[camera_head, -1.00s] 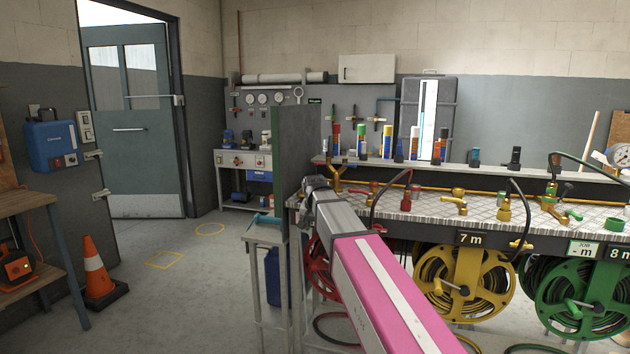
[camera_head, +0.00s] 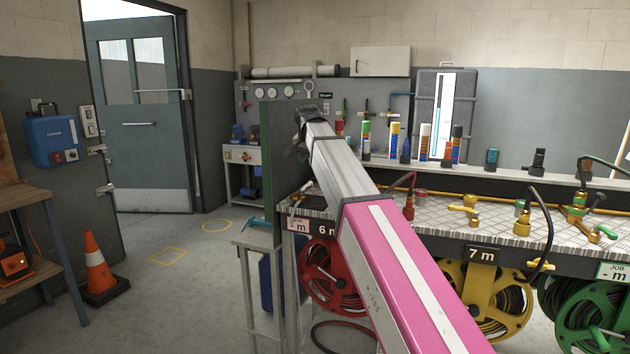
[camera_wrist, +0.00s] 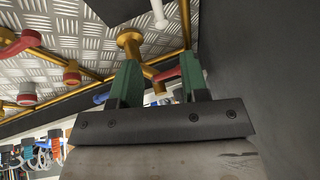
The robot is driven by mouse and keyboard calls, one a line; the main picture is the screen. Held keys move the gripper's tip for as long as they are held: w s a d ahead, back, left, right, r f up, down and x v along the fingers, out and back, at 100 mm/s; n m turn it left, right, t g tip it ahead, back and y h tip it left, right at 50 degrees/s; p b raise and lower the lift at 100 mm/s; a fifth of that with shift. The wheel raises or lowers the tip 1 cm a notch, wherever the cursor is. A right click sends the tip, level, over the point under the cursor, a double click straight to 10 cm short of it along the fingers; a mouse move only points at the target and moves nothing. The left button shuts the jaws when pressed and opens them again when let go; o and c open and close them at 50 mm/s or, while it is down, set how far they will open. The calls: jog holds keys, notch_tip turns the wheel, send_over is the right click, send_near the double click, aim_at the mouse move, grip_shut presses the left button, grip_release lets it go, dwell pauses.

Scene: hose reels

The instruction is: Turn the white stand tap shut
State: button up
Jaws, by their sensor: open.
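My gripper (camera_wrist: 160,72) is open and empty in the wrist view, its two green fingers apart. Brass pipework with a round flange (camera_wrist: 130,38) shows just beyond the fingers, with a red handle (camera_wrist: 170,73) and a blue handle (camera_wrist: 101,98) by the fingertips. A white lever-like piece (camera_wrist: 159,13) is at the top edge, cut off by the frame; I cannot tell for sure that it is the white stand tap.
A dark green upright panel (camera_head: 278,150) stands close to my gripper at the bench's left end. The chequer-plate bench (camera_head: 445,218) carries several brass taps, with a red reel (camera_head: 325,262) and a yellow reel below. Open floor lies left, beside an orange cone (camera_head: 95,262).

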aim_at(309, 183)
jog(key=x, duration=1)
jog(key=shift+w+f, duration=0.1)
jog(key=shift+f, duration=0.1)
grip_shut()
